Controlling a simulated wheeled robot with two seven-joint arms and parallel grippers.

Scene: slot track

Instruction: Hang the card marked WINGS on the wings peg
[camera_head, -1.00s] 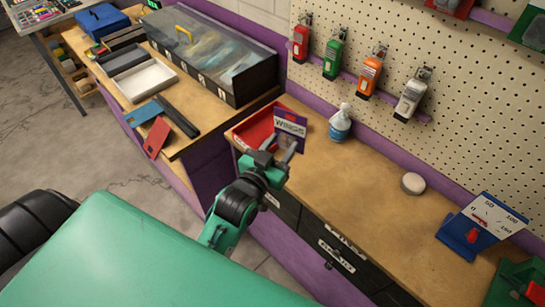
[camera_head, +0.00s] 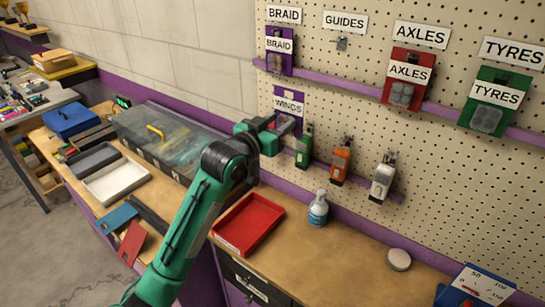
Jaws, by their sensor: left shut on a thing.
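The card marked WINGS (camera_head: 289,104) is purple with a white label. It is upright in front of the pegboard, below the BRAID card. My left gripper (camera_head: 283,126) is shut on its lower part. Whether the card touches the board or a peg cannot be told. No separate wings sign or wings peg shows; the board behind the card is hidden. My right gripper is not in view.
BRAID (camera_head: 279,62), AXLES (camera_head: 403,88) and TYRES (camera_head: 489,108) cards hang under matching signs. The peg under GUIDES (camera_head: 345,20) is bare. Small green (camera_head: 303,148), orange (camera_head: 340,162) and grey (camera_head: 382,178) items hang nearby. A red tray (camera_head: 247,224) and bottle (camera_head: 318,208) stand below.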

